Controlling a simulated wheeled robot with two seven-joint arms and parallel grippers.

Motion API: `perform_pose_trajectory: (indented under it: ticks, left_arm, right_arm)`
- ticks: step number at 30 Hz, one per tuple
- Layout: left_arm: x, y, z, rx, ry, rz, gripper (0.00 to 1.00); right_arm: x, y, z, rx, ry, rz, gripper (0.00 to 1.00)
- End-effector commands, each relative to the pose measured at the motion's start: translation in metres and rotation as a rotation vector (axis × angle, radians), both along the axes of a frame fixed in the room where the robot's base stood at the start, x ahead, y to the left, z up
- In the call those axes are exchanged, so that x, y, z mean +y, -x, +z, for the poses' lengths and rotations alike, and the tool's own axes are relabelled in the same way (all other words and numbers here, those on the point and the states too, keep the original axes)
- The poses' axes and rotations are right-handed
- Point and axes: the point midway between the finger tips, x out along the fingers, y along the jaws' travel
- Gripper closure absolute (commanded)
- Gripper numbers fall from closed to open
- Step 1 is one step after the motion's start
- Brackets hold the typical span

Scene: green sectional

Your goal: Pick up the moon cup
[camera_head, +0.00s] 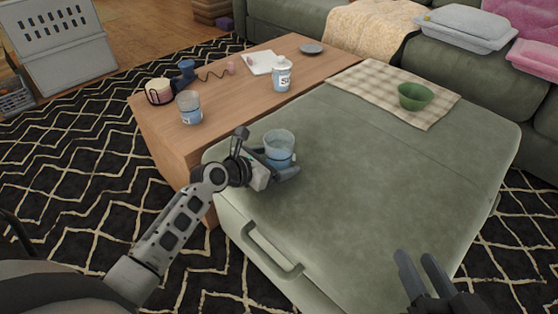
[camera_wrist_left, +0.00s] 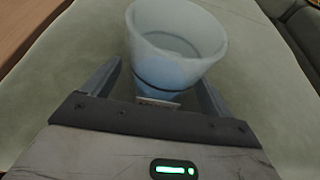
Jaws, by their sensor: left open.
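A blue and white cup (camera_head: 279,146) stands upright on the near left part of the green ottoman (camera_head: 370,190). Its label is too unclear to read, so I cannot tell whether it is the moon cup. In the left wrist view the cup (camera_wrist_left: 178,45) stands between my open left fingers, with a gap visible on the left side. My left gripper (camera_head: 277,163) is low at the ottoman top, around the cup's lower part. My right gripper (camera_head: 421,258) is open and empty at the bottom right, over the ottoman's near edge.
A similar cup (camera_head: 190,108) and a white cup with lettering (camera_head: 282,75) stand on the wooden table (camera_head: 225,100), with a headset (camera_head: 160,92) and a grey dish (camera_head: 311,48). A green bowl (camera_head: 414,97) sits on a checked cloth (camera_head: 362,87). The ottoman's middle is clear.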

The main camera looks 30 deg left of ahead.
Motion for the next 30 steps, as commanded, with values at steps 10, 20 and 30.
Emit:
perform_pose_trajectory:
  ticks: [10, 20, 30]
  left_arm:
    - [-0.005, -0.013, -0.006, 0.001, -0.001, 0.001, 0.15]
    - [-0.004, -0.013, -0.005, 0.000, 0.000, 0.001, 0.66]
    - [-0.005, -0.012, 0.004, -0.001, 0.000, 0.000, 0.66]
  right_arm:
    - [0.002, 0.000, 0.001, -0.003, -0.041, 0.004, 0.64]
    - [0.002, 0.000, 0.001, -0.003, -0.038, 0.004, 0.64]
    - [0.001, -0.001, 0.006, -0.005, -0.019, 0.001, 0.64]
